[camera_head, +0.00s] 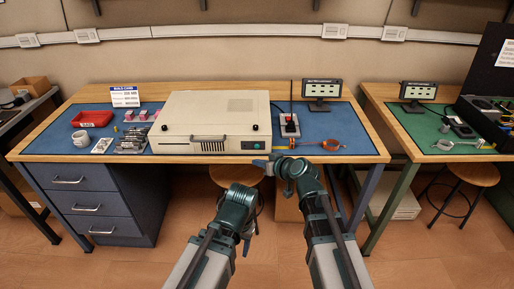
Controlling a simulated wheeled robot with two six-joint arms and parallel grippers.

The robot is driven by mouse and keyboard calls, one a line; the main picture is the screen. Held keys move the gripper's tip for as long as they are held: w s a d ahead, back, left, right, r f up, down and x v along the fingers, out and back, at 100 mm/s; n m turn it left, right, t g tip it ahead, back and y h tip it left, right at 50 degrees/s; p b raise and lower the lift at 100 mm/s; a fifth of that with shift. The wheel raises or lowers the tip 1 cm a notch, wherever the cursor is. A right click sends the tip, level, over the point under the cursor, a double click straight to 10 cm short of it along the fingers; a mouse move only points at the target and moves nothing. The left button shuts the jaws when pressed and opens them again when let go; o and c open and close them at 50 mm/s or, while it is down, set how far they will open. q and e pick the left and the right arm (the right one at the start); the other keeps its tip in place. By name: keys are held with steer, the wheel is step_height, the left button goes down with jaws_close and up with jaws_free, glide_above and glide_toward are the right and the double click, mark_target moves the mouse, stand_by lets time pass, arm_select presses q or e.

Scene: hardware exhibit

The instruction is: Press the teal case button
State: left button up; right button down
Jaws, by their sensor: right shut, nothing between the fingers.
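The beige computer case (215,112) lies flat on the blue mat of the middle bench. A small teal button (251,145) sits at the right end of its front face and is uncovered. My right gripper (257,163) is shut and empty, pointing left just in front of the bench edge. It appears slightly below the teal button, with a visible gap between them. My left arm (238,205) is folded lower in the view, in front of the bench. Its fingers are not clearly visible.
A red tray (92,118), a white mug (82,139) and small parts lie left of the case. A soldering iron stand (289,125), a coiled orange wire (331,145) and a small monitor (322,89) are right of it. Stools stand under the benches.

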glide_toward(252, 148)
steer(key=shift+w+a+f, duration=0.5)
steer(key=shift+a+f, duration=0.1)
steer(key=shift+a, duration=0.1)
steer(key=shift+w+a+f, duration=0.5)
steer(key=shift+a+f, duration=0.15)
steer(key=shift+a, duration=0.05)
stand_by(0.8)
steer(key=shift+w, duration=0.4)
steer(key=shift+w, duration=0.45)
stand_by(0.6)
steer(key=shift+s, duration=0.9)
steer(key=s, duration=0.5)
stand_by(0.5)
